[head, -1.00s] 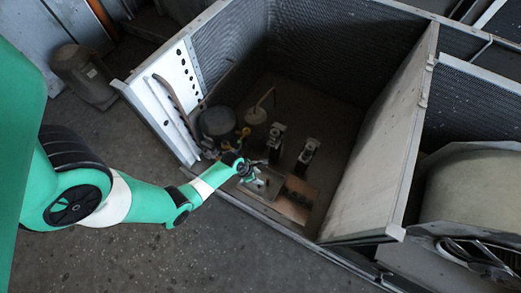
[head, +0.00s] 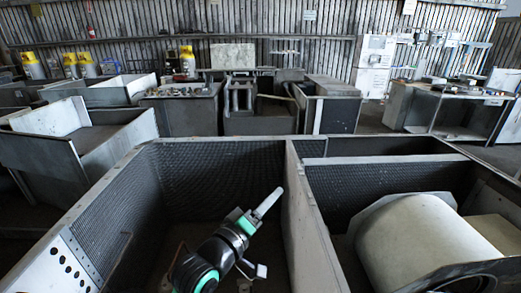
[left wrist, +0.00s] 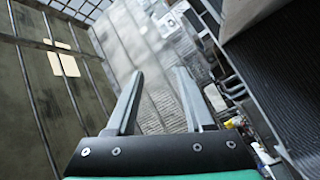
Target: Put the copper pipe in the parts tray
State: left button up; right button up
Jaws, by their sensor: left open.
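My left gripper (head: 268,203) is raised inside the front housing bay in the head view, its pale fingers pointing up and right near the divider panel. In the left wrist view the two fingers (left wrist: 160,74) stand apart with nothing between them. A thin reddish-brown bent pipe end (head: 180,251) shows left of my arm, low in the bay; I cannot tell whether it is the copper pipe. I cannot make out a parts tray in either view. My right gripper is not in view.
A metal divider panel (head: 309,240) stands right of the gripper. Beyond it lies a large pale blower drum (head: 425,243). A perforated white panel (head: 62,266) is at the left. More housings and a workbench (head: 455,105) stand behind.

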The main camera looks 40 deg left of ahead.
pick_arm(q)
jog(key=s+d+r+m+t+h, duration=0.1)
jog(key=s+d+r+m+t, duration=0.2)
jog(key=r, duration=0.7)
jog(key=s+d+r+m+t+h, duration=0.1)
jog(key=s+d+r+m+t, duration=0.2)
jog(key=s+d+r+m, duration=0.2)
jog(key=s+d+r+m+t+h, duration=0.2)
jog(key=s+r+m, duration=0.3)
jog(key=r, duration=1)
jog(key=s+d+t, duration=0.1)
jog(key=s, duration=0.2)
jog(key=shift+s+d+r+m+t, duration=0.15)
jog(key=shift+d+m+t, duration=0.15)
jog(key=shift+d, duration=0.1)
jog(key=shift+r, duration=0.1)
